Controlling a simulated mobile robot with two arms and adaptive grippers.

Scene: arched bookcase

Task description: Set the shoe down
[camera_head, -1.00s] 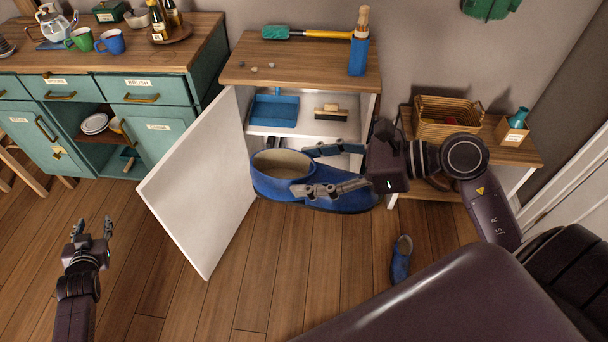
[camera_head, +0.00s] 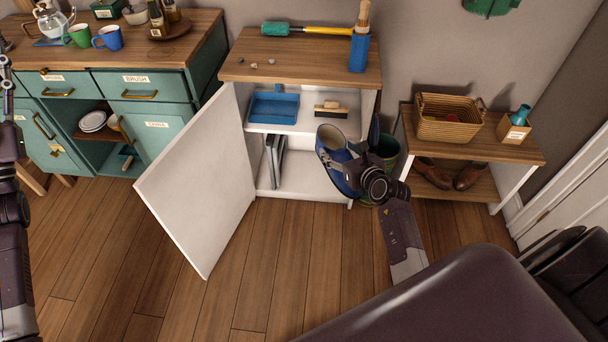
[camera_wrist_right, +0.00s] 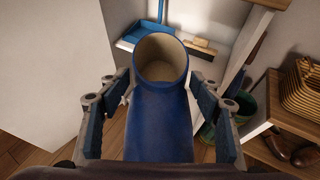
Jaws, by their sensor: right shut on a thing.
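A blue shoe (camera_head: 333,157) with a beige lining is held in my right gripper (camera_head: 358,160), in front of the right side of the open white cabinet (camera_head: 300,185).
The cabinet's white door (camera_head: 197,185) stands open to the left. Inside are a blue dustpan (camera_head: 273,107) and a brush (camera_head: 331,110). The wooden floor in front is clear.

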